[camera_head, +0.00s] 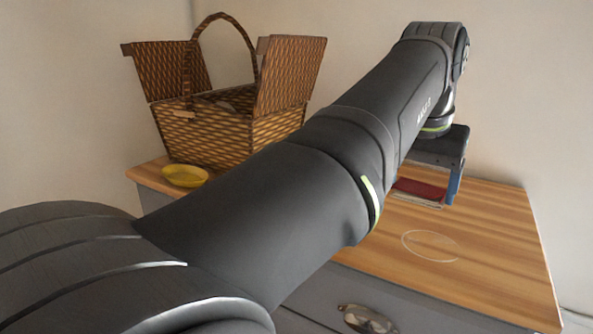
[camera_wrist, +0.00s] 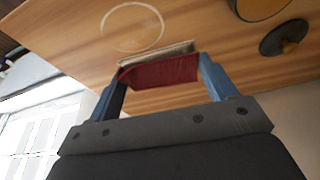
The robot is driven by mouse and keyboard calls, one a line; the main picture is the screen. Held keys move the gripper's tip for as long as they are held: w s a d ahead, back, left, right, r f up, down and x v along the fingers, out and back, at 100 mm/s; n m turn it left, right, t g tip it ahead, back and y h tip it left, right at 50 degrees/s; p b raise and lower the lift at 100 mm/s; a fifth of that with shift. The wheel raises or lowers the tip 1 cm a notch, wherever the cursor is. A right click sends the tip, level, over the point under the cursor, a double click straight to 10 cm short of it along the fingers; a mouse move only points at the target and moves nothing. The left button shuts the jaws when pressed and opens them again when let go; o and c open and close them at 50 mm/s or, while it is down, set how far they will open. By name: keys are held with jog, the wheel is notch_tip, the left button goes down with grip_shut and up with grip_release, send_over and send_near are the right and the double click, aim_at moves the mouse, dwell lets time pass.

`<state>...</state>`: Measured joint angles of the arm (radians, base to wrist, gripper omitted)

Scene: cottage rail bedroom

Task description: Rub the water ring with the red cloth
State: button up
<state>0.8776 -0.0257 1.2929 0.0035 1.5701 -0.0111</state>
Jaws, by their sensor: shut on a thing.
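The red cloth (camera_head: 421,189) is held between the fingers of my gripper (camera_head: 428,194), low over the wooden top, and a pale edge shows along it. In the wrist view, my gripper (camera_wrist: 162,70) is shut on the cloth (camera_wrist: 160,73), with a blue finger at each end. The water ring (camera_head: 430,246) is a thin pale outline on the wood, nearer the front than the cloth and apart from it. It also shows in the wrist view (camera_wrist: 132,27), beyond the cloth. I cannot tell whether the cloth touches the wood. My arm hides the left finger in the head view.
A wicker basket (camera_head: 205,137) with raised lids and a yellow bowl (camera_head: 185,176) stand at the left of the wooden top (camera_head: 490,240). A dark round thing with a brown knob (camera_wrist: 285,38) shows in the wrist view. The wood around the ring is clear.

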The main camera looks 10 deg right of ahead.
send_over(411, 236)
jog(key=shift+s+a+f, duration=0.15)
jog(key=shift+f, duration=0.9)
jog(key=shift+s+a+f, duration=0.1)
jog(key=shift+a+f, duration=0.05)
jog(key=shift+f, duration=0.9)
jog(key=shift+s+a+f, duration=0.15)
jog(key=shift+f, duration=0.9)
jog(key=shift+s+d+f, duration=0.25)
jog(key=shift+f, duration=0.25)
jog(key=shift+s+d+f, duration=0.2)
jog(key=shift+d+f, duration=0.05)
jog(key=shift+f, duration=0.2)
jog(key=shift+c, duration=0.3)
jog(key=shift+s+d, duration=2.4)
jog(key=shift+w+a, duration=2.8)
jog(key=shift+w, duration=0.2)
jog(key=shift+s+d, duration=3)
jog(key=shift+s, duration=0.05)
jog(key=shift+w+a, duration=3.05)
jog(key=shift+d+r, duration=0.1)
jog(key=shift+r, duration=4.05)
